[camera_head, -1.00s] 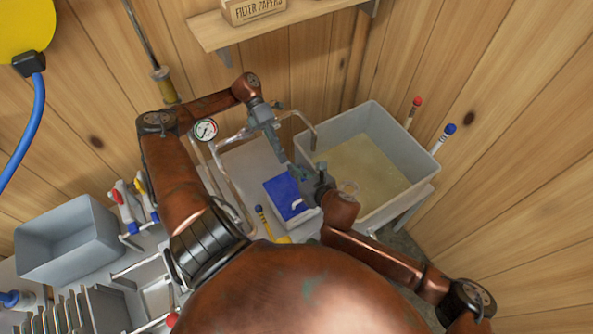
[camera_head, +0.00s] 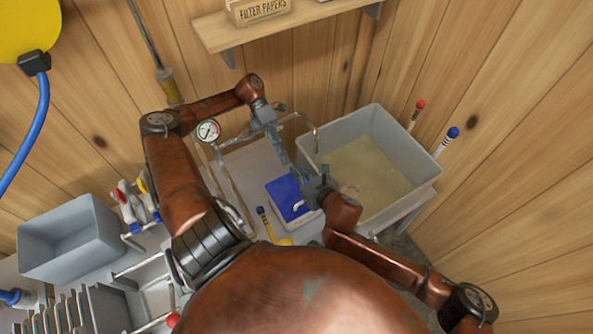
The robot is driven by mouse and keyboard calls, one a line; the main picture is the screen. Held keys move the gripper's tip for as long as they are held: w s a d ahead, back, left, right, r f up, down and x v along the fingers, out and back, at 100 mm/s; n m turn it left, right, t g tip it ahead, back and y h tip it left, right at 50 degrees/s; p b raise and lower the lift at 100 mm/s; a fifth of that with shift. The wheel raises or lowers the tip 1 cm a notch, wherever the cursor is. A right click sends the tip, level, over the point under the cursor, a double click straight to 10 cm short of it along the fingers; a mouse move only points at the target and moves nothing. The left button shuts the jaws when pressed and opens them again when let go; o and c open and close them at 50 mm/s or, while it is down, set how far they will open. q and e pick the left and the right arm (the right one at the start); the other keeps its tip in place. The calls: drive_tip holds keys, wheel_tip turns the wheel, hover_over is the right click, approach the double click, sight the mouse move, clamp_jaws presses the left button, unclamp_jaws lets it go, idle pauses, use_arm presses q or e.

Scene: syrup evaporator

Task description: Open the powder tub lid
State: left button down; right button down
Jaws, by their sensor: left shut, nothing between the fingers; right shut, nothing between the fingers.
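The powder tub (camera_head: 305,217) is a small white tub on the grey bench, with a blue lid (camera_head: 284,192) and a white handle-like piece (camera_head: 299,205) at its right side. The lid looks flat on the tub. My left gripper (camera_head: 299,174) reaches down from the upper left and is shut and empty over the tub's upper right corner. My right gripper (camera_head: 316,178) comes from the lower right and is shut and empty, close beside the left one. The two grippers hide the tub's right corner. I cannot tell whether either touches the lid.
A large grey basin (camera_head: 372,165) of pale yellowish liquid stands right of the tub. A metal pipe frame with a gauge (camera_head: 208,131) stands at the left. A yellow tool (camera_head: 265,224) lies beside the tub. A wooden shelf (camera_head: 285,25) is above.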

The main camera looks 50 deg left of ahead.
use_arm(q)
drive_tip(key=c, duration=2.7)
unclamp_jaws()
drive_tip(key=o, duration=0.7)
drive_tip(key=shift+c, duration=0.2)
